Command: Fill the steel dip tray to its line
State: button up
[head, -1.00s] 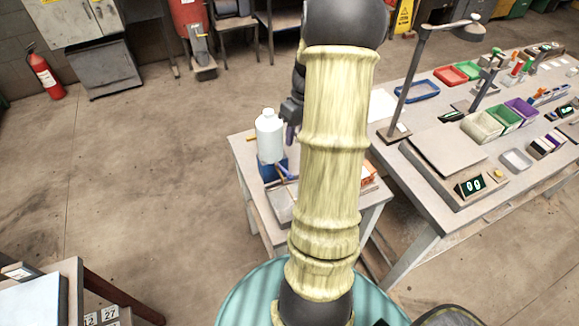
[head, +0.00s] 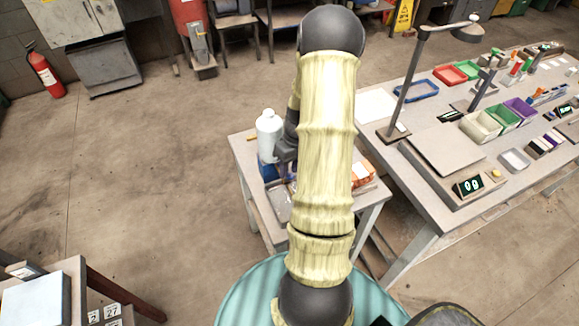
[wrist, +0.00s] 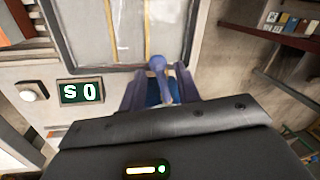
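The shallow steel dip tray (head: 276,203) lies on the small table, partly hidden behind my arm. In the wrist view a framed grey tray (wrist: 85,35) with yellowish strips fills the top; its fill level is unclear. A white bottle (head: 268,130) stands upright over a blue base (head: 266,170) behind the tray. My gripper (wrist: 161,88) points toward the tray's near edge in the wrist view. Its two dark purple fingers flank a rounded blue-purple piece (wrist: 158,64); whether they grip it is unclear. In the head view my arm largely hides the gripper beside the bottle.
A small green-digit display (wrist: 80,92) and a pale round knob (wrist: 30,94) sit beside the tray. An orange object (head: 362,173) lies at the table's right. A larger bench (head: 420,195) with a lamp and coloured bins stands right.

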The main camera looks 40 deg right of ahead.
grip_shut()
